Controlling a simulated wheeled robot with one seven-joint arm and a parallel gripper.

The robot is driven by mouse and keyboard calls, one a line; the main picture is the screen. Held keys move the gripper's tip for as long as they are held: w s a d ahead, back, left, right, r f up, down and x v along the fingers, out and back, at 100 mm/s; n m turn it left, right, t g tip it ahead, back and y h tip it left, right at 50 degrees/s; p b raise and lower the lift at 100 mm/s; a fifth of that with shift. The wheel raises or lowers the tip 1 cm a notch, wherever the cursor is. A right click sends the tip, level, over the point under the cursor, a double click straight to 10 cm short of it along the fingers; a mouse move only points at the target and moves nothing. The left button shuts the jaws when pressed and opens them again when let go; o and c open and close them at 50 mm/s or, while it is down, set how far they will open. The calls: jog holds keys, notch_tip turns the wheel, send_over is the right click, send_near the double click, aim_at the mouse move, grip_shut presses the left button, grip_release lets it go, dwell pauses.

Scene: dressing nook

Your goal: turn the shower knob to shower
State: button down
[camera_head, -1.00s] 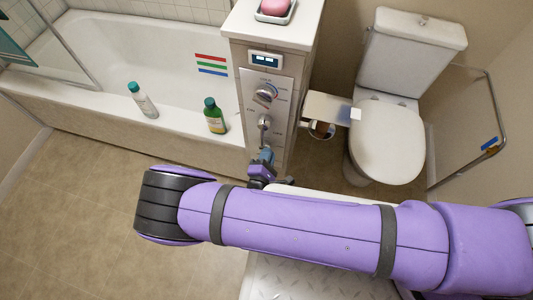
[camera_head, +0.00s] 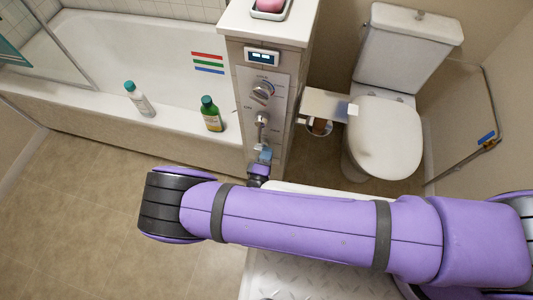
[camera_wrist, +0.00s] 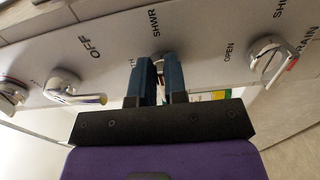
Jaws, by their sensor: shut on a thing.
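The shower control panel (camera_head: 275,90) is an upright pale plate on the end of the tiled half wall. My gripper (camera_wrist: 157,82) is at its lower part, with two dark blue fingers shut on a small silver knob (camera_wrist: 157,58). The label SHWR stands by this knob in the wrist view, and most of the knob is hidden by the fingers. In the head view my gripper (camera_head: 264,156) covers the knob. I cannot tell exactly which way the knob points.
A lever handle (camera_wrist: 75,90) and a round dial (camera_head: 262,92) sit above the held knob. Another knob (camera_wrist: 266,56) is by OPEN and DRAIN. Two bottles (camera_head: 140,100) (camera_head: 211,114) stand on the tub's edge. A toilet (camera_head: 385,135) and paper holder (camera_head: 328,104) are at right.

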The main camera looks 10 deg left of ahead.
jog(key=shift+f, duration=0.1)
jog(key=c, duration=1.2)
grip_release()
jog(key=shift+o, duration=0.2)
jog(key=s, duration=1.1)
jog(key=shift+a, duration=0.45)
